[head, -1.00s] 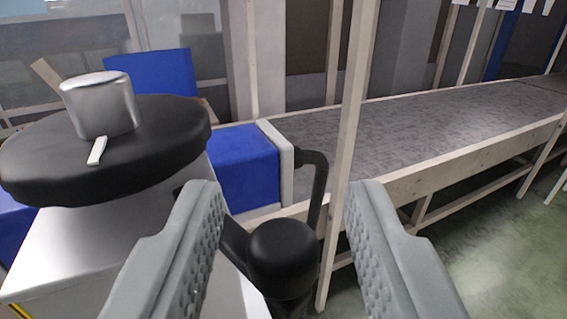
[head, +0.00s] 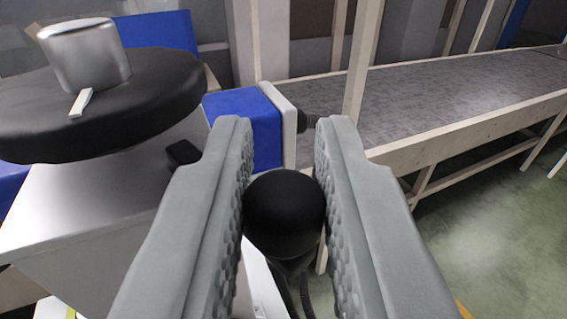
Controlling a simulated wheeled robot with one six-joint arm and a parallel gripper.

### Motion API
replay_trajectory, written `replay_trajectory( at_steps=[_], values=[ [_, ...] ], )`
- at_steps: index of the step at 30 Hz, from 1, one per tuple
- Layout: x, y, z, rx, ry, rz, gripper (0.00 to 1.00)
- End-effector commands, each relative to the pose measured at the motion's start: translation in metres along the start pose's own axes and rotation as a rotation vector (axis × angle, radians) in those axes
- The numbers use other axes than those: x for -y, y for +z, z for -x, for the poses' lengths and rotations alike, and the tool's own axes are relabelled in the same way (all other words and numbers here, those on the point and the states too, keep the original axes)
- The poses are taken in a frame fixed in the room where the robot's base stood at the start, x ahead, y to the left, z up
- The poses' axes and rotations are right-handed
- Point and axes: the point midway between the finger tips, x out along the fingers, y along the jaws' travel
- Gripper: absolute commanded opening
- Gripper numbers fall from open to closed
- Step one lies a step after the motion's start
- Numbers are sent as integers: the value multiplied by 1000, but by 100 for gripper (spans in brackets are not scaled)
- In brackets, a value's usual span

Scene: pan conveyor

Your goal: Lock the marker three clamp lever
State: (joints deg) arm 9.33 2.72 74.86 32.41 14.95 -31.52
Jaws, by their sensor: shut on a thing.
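My gripper (head: 284,150) is shut on a black rounded knob, the end of the clamp lever (head: 284,212). The knob sits between the two grey ridged fingers, touching or almost touching both. The lever's dark shaft below the knob is mostly hidden by the fingers. No marker number shows in the view, so I cannot tell which clamp this is.
At left, a black round disc (head: 150,110) with a metal cylinder (head: 92,52) tops a light metal housing (head: 90,200). A blue box (head: 265,135) stands behind the fingers. A wood-framed conveyor (head: 430,95) runs to the right. Green floor is open at lower right.

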Motion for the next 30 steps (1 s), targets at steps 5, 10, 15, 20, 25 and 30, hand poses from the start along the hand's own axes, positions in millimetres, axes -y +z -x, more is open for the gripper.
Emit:
replay_trajectory(
  at_steps=[5, 10, 15, 20, 25, 30],
  values=[
    [-3, 4, -4, 13, -36, -3, 0],
    [-6, 6, -7, 15, -76, -2, 0],
    [-7, 6, -10, 12, -128, -2, 0],
    [-10, 5, -14, 8, -194, -2, 0],
    [-14, 4, -19, 4, -297, -1, 0],
    [-15, 3, -23, 1, -372, 0, 0]
  ],
)
